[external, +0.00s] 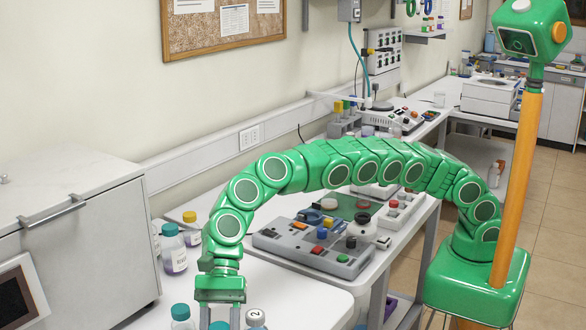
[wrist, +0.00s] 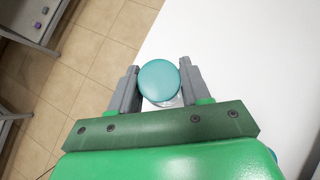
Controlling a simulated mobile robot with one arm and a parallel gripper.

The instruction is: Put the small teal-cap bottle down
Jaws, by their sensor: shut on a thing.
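The small teal-cap bottle (wrist: 159,82) is between the two grey fingers of my gripper (wrist: 160,73) in the wrist view. Its round teal cap faces the camera and hides most of the body. In the external view my gripper (external: 220,315) points down at the bottom edge, with a bit of the teal cap (external: 219,325) showing between the fingers. The rest of the bottle is cut off there. In the wrist view the bottle overlaps the edge of the white table (wrist: 245,60); I cannot tell whether it touches the tabletop.
A teal-cap bottle (external: 181,318) and a bottle marked 2 (external: 256,320) stand on either side of my gripper. More bottles (external: 173,250) stand by the white cabinet (external: 90,240). A grey button panel (external: 312,245) lies farther back. The white tabletop right of the bottle looks clear in the wrist view.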

